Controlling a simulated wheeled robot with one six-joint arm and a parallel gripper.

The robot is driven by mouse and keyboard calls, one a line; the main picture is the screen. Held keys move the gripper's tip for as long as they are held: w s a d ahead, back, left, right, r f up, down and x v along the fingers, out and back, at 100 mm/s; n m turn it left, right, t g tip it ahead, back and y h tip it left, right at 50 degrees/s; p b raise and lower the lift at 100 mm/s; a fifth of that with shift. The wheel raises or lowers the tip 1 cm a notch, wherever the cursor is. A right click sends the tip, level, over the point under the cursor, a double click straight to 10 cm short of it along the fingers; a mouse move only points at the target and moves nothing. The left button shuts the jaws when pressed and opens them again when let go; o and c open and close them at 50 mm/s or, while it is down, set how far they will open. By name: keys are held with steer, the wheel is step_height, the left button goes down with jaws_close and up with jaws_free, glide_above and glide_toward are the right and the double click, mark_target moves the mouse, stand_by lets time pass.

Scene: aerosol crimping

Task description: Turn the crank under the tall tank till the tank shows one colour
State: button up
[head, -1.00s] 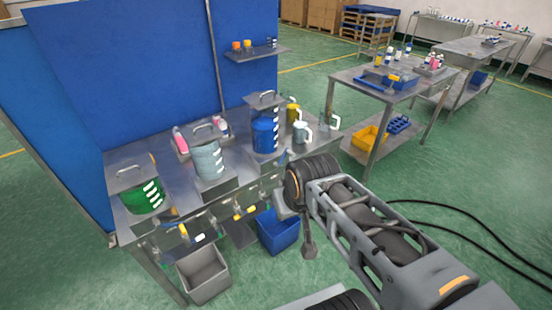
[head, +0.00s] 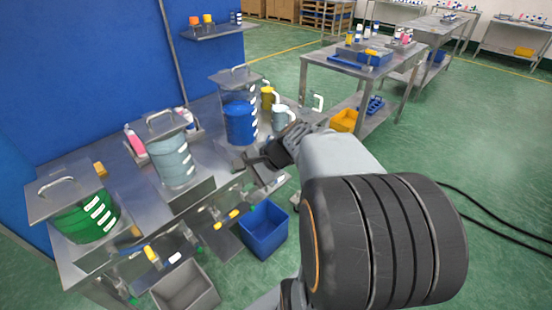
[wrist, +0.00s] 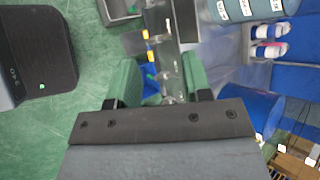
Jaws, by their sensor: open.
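Three lidded tanks stand in a row on the steel bench. The right one (head: 240,122) looks tallest, with blue below and a clear upper part. The middle tank (head: 172,162) is pale blue-grey and the left one (head: 85,215) is green. Small handles with yellow grips (head: 228,218) stick out along the bench front; I cannot tell which is the crank. My gripper (head: 262,160) is in front of the right tank's foot and hides part of the bench front there. In the wrist view its green-padded fingers (wrist: 163,85) are apart, with nothing clearly held between them.
A blue bin (head: 263,230) and a grey bin (head: 186,290) stand on the floor before the bench. Yellow and pale jugs (head: 267,98) stand right of the blue tank. A second table (head: 345,66) is behind to the right. Green floor is open at the right.

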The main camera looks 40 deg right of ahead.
steer(key=w+d+f+m+t+h+b, duration=0.1)
steer(key=w+d+f+m+t+b, duration=0.2)
steer(key=d+m, duration=0.4)
steer(key=d+f+m+t+h+b, duration=0.25)
steer(key=d+m+t+b, duration=0.2)
steer(key=d, duration=0.45)
steer(key=w+d+f+m+t+b, duration=0.2)
steer(key=d+f+m+t, duration=0.3)
steer(key=d, duration=0.4)
steer(key=shift+m+g, duration=0.25)
steer(key=shift+m, duration=0.1)
steer(key=x, duration=0.8)
steer(key=r+x, duration=0.1)
steer(key=x, duration=0.3)
steer(key=shift+w+a+b, duration=0.2)
steer(key=shift+w+b, duration=0.05)
steer(key=shift+b, duration=0.1)
steer(key=shift+c, duration=0.3)
jaws_close()
